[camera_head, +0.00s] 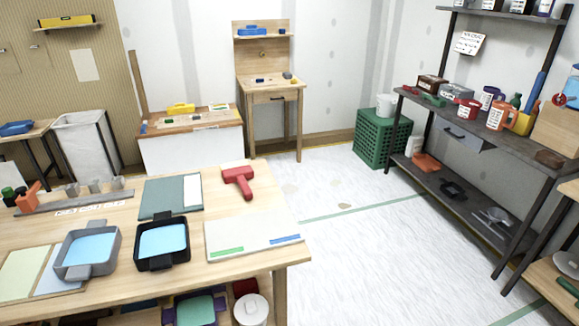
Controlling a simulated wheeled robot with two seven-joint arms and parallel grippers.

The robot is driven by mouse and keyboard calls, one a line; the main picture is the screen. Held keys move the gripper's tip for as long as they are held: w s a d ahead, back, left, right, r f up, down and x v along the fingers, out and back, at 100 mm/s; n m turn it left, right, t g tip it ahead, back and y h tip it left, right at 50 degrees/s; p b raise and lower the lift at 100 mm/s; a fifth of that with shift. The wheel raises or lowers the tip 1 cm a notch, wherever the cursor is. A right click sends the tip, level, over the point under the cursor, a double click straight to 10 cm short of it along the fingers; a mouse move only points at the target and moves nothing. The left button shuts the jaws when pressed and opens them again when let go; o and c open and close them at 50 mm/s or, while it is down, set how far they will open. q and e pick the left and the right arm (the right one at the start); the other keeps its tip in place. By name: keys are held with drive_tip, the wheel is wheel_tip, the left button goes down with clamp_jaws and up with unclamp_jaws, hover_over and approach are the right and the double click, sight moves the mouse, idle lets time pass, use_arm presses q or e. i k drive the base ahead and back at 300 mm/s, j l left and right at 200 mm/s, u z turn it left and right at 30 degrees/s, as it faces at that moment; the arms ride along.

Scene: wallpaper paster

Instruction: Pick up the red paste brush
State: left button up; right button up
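A red paste brush (239,180) lies on the wooden worktable (265,245) at the left of the head view. It is near the table's far right corner, with its wide head towards the back and its handle towards the front. Nothing covers it. Neither of my grippers shows in this view.
A teal mat (165,199) lies left of the brush, and a white board (252,238) lies in front of it. A black tray (162,243) and a grey tray (88,251) hold blue contents. Open floor (370,240) lies right of the table, before a shelf unit (470,130).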

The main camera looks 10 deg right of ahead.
sight(238, 171)
drive_tip(key=i+l+z, duration=0.2)
drive_tip(key=z, duration=0.25)
drive_tip(key=i+l+z, duration=0.25)
drive_tip(key=z, duration=0.2)
drive_tip(key=i+l+z, duration=0.15)
drive_tip(key=i+z, duration=0.15)
drive_tip(key=z, duration=0.15)
drive_tip(key=i+l+u, duration=0.2)
drive_tip(key=i, duration=0.15)
drive_tip(key=i+u, duration=0.45)
drive_tip(key=u, duration=0.25)
drive_tip(key=i+u, duration=0.2)
drive_tip(key=u, duration=0.25)
drive_tip(key=i+l+u, duration=0.1)
drive_tip(key=u, duration=0.4)
drive_tip(key=i+l+u, duration=0.2)
drive_tip(key=u, duration=0.25)
